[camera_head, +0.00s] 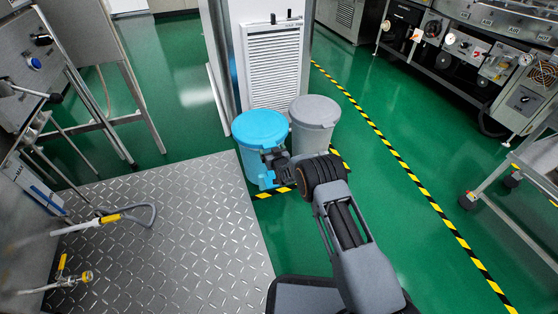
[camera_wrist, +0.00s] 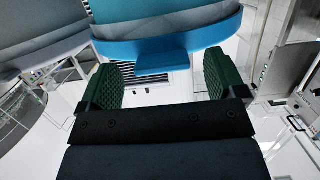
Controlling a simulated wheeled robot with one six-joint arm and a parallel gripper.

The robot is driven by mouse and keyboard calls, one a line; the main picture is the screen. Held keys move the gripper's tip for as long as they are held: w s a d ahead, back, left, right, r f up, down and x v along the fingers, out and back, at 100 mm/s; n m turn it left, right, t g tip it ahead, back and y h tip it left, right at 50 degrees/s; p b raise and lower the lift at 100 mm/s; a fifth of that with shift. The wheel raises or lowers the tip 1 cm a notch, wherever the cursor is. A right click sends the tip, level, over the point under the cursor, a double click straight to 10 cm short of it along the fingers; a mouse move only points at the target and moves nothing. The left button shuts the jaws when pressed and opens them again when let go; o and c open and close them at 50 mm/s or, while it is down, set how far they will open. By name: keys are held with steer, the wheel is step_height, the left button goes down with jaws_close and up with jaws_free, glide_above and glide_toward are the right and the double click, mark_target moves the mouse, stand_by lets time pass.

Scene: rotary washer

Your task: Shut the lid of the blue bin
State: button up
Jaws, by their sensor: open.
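The blue bin (camera_head: 247,165) stands in front of the white cabinet. Its round blue lid (camera_head: 258,126) lies over the top and looks flat from above; I cannot tell whether a small gap is left under it. My gripper (camera_head: 269,163) is at the bin's near side, below the lid's edge, and hides part of the wall. In the wrist view my gripper (camera_wrist: 160,80) is open, with a green pad on each finger and nothing held. A blue tab (camera_wrist: 167,62) projects between and beyond the fingers, under a curved blue rim (camera_wrist: 165,45). Contact cannot be made out.
A grey bin (camera_head: 315,111) stands close on the right of the blue bin. The white cabinet (camera_head: 272,60) is right behind both. A metal tread-plate platform (camera_head: 180,225) lies at the left front. Green floor right of the bins, along the yellow-black tape (camera_head: 385,145), is clear.

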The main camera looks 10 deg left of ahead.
steer(key=p+v, duration=0.4)
steer(key=v, duration=0.7)
steer(key=shift+s+r, duration=0.1)
steer(key=s+d+r+m+g+h+p, duration=0.15)
steer(key=d+r+p, duration=0.4)
steer(key=r, duration=0.75)
steer(key=s+d+r+g+h+p, duration=0.1)
steer(key=d+r+h+p, duration=0.15)
steer(key=r+p, duration=0.8)
steer(key=s+d+r+m+g+h+p, duration=0.15)
steer(key=d+r+p, duration=0.3)
steer(key=r, duration=1.15)
steer(key=s+d+r+m+g+p, duration=0.1)
steer(key=s+d+r+g+p, duration=0.2)
steer(key=s+d+r+p, duration=0.2)
steer(key=s+d+r+g+h+p, duration=0.1)
steer(key=s+d+r+g+p, duration=0.2)
steer(key=s+r+p, duration=0.8)
steer(key=s+d+r, duration=0.2)
steer(key=s+r, duration=0.7)
steer(key=s, duration=0.1)
steer(key=shift+r+m, duration=0.25)
steer(key=shift+m, duration=0.15)
steer(key=shift+s, duration=0.15)
